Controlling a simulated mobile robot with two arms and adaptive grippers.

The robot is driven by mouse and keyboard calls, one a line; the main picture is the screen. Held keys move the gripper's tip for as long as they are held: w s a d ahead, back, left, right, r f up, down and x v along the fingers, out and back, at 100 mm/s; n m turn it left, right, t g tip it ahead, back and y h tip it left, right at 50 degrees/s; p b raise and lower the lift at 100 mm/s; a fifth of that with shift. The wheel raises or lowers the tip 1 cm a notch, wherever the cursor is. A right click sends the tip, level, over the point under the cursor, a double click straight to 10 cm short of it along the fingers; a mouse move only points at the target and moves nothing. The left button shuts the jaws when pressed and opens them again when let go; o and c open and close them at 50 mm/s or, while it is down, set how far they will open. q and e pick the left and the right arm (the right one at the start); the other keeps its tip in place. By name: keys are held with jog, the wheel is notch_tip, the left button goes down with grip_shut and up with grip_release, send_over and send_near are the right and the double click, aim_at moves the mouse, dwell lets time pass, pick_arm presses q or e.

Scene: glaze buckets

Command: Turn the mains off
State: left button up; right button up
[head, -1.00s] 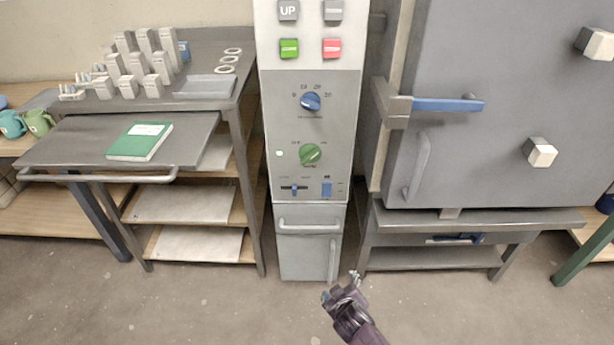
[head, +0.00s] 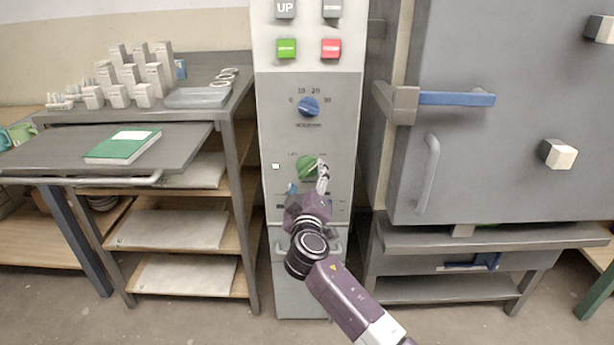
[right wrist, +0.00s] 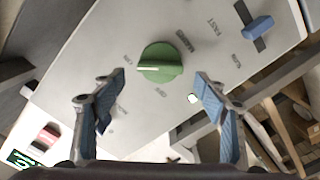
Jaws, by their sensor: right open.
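The tall control panel (head: 345,130) stands mid-view in the head view. Its round green knob (head: 307,168) is partly covered by my right gripper (head: 322,178). In the right wrist view the green knob (right wrist: 161,63) is in full sight, its white pointer line aimed left; an OFF label is below it and other small labels are hard to read. The right gripper (right wrist: 160,110) is open and empty, its blue-padded fingers spread before the panel with the knob beyond them. A small lit lamp (right wrist: 193,98) is beside the knob. My left gripper is not in view.
Above are a blue dial (head: 308,107), a green button (head: 286,48) and a red button (head: 331,48). A blue slider (right wrist: 257,27) is near the knob. A shelf table (head: 232,120) stands left; the large grey door with a blue handle (head: 456,99) is right.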

aim_at(307, 171)
jog(key=shift+w, duration=0.65)
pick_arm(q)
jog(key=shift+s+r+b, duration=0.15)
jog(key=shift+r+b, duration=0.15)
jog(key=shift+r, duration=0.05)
pick_arm(e)
jog(key=shift+w, duration=1)
jog(key=c, duration=1.2)
jog(key=shift+o, duration=0.2)
